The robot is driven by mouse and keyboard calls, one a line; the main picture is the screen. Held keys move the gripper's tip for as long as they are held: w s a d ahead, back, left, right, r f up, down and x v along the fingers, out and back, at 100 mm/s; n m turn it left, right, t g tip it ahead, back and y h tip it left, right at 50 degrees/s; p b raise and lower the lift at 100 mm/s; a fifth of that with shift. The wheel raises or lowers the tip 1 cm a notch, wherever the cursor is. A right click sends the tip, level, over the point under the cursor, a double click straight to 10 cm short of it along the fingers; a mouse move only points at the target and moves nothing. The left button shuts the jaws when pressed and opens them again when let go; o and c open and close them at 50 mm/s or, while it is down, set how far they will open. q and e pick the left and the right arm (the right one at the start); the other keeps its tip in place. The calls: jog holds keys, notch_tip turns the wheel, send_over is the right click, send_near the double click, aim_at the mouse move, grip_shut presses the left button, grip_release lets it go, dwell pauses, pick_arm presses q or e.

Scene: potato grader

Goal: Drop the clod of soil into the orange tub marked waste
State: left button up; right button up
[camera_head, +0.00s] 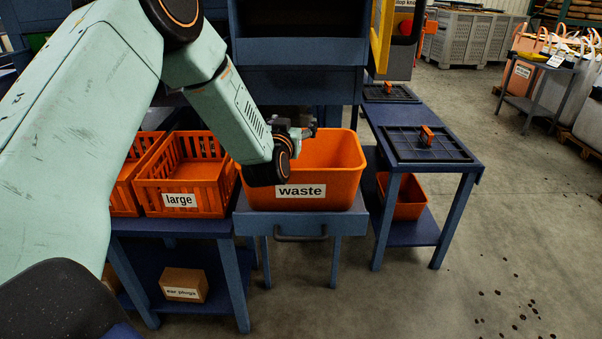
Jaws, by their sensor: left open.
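The orange tub marked waste (345,178) stands on a blue stand in the middle of the view, its label facing me. My left arm comes in from the left and reaches over the tub's left part. My left gripper (305,129) is at the tub's back left, small and partly hidden behind my wrist, and it is open. I see no clod of soil. The part of the tub's inside behind my wrist is hidden; the right part that shows looks empty. My right gripper is not in view.
An orange crate marked large (184,170) stands left of the tub, with another crate beside it. A blue table (392,118) on the right bears dark lids with orange handles; an orange tub (403,205) sits on its lower shelf. The floor at right is open, with dark scattered bits.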

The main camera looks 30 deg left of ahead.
pick_arm(q)
jog(key=v, duration=1.2)
jog(key=shift+w, duration=0.1)
jog(key=r+p+x, duration=0.2)
jog(key=x, duration=0.9)
jog(key=shift+w+a, duration=0.15)
jog(key=shift+w, duration=0.25)
dwell(0.4)
jog(key=shift+f, duration=0.1)
